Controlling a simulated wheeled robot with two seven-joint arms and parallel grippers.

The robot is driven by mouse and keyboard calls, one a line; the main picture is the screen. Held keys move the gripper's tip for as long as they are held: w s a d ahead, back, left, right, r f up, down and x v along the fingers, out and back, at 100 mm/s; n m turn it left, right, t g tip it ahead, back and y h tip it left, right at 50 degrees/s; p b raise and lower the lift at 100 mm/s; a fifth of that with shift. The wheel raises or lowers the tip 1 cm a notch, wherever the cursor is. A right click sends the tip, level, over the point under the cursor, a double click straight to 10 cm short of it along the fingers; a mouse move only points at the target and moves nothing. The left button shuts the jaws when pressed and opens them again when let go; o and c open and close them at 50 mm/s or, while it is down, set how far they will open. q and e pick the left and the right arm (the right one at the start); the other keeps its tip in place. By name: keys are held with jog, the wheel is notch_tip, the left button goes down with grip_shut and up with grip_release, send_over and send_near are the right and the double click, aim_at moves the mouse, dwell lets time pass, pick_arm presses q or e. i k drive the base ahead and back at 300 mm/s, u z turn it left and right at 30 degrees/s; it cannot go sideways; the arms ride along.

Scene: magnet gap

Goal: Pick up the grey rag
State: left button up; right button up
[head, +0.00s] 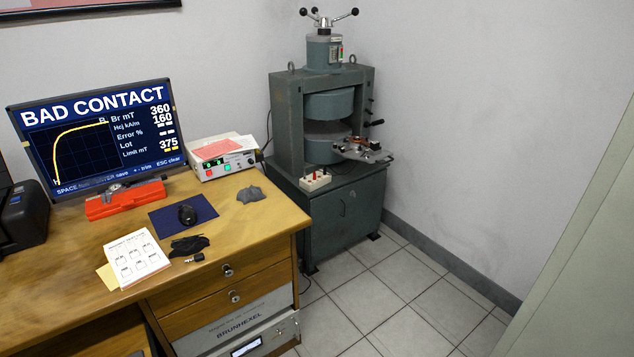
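The grey rag (250,194) is a small crumpled dark grey cloth. It lies flat on the wooden desk (270,217) towards the right end, in front of the white instrument box and right of the blue mouse mat. Nothing covers it. Neither of my grippers shows in the head view.
A monitor (97,135), a red tool (126,199), an instrument box (222,157), a mouse (187,214) on a blue mat (165,224), a black cloth-like item (190,245) and a printed sheet (136,257) occupy the desk. A green magnet press (291,115) stands behind right. Tiled floor (400,300) is clear.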

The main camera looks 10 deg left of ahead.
aim_at(247, 195)
jog(key=z, duration=0.15)
jog(key=i, duration=1)
jog(key=u, duration=0.2)
